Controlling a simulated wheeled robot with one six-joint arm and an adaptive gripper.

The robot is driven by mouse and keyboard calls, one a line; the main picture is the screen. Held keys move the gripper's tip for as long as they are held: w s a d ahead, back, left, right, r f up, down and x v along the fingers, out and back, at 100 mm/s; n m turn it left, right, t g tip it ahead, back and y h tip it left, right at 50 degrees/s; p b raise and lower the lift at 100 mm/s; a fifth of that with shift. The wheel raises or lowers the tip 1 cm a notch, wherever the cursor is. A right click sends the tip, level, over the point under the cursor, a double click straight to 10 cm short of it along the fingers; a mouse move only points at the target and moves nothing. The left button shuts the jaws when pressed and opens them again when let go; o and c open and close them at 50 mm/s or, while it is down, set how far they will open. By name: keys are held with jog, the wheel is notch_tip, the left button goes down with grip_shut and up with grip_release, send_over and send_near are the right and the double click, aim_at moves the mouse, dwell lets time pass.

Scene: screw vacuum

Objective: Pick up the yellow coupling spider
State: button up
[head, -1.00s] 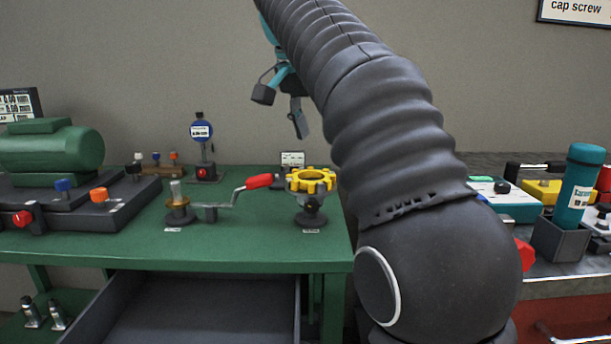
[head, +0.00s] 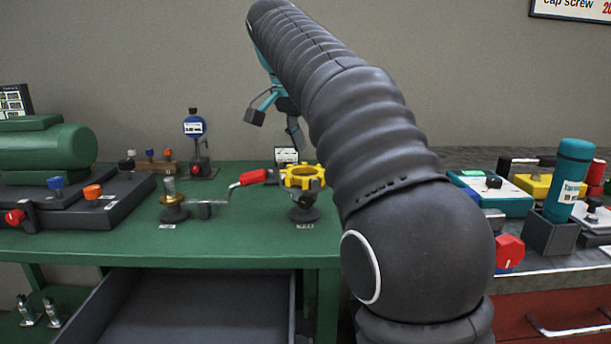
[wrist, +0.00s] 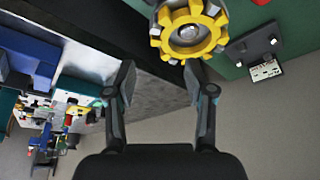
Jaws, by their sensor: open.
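The yellow coupling spider (head: 303,177) is a toothed ring lying flat on top of a dark round stand (head: 304,213) near the right edge of the green table. My gripper (head: 272,112) is open and empty, above the table and above the spider in the head view, with my arm coming in from the right. In the wrist view the spider (wrist: 188,30) shows at the top, just beyond the spread fingertips of my gripper (wrist: 167,84), with a pale round post end in its hole. The fingers do not touch it.
A crank with a red handle (head: 253,177) stands just left of the spider on the green table (head: 235,230). A small label stand (head: 286,156) is behind it. A blue dial gauge (head: 194,127) stands further back. A grey bench (head: 575,262) with several items is at right.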

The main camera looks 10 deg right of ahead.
aim_at(319, 175)
jog(key=shift+x, duration=3.45)
jog(key=shift+s+a, duration=0.1)
grip_shut()
